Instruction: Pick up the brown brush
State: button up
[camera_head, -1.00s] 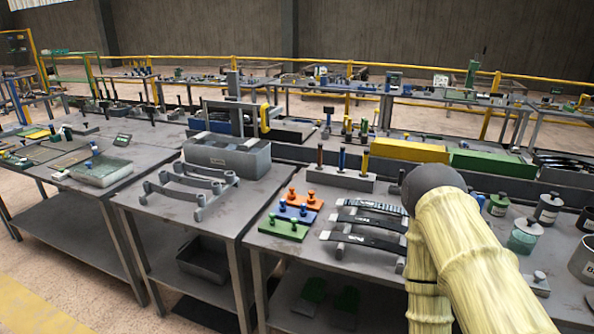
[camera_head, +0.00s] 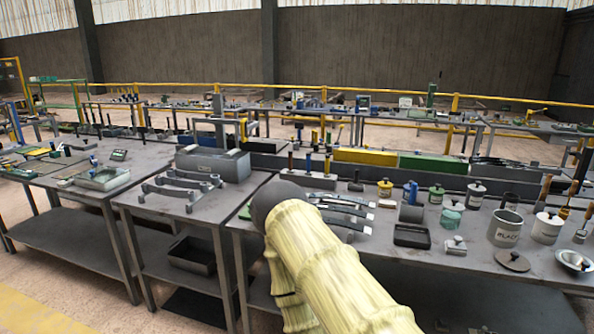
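Several brush-like tools with brown handles stand at the right end of the near bench. One brown-handled tool (camera_head: 543,192) is upright behind the white lidded pot. Another brown-handled brush (camera_head: 568,200) leans to its right, and a third (camera_head: 584,224) is at the right picture edge. I cannot tell which of them is the brown brush. My pale, bamboo-textured arm crosses the lower middle, well left of these tools. My gripper is not in view.
The bench front is partly bare.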

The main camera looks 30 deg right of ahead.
aim_at(291, 152)
jog(key=z, duration=0.65)
jog(key=i, duration=0.55)
jog(key=z, duration=0.8)
jog(key=i, duration=0.6)
jog(key=u, duration=0.05)
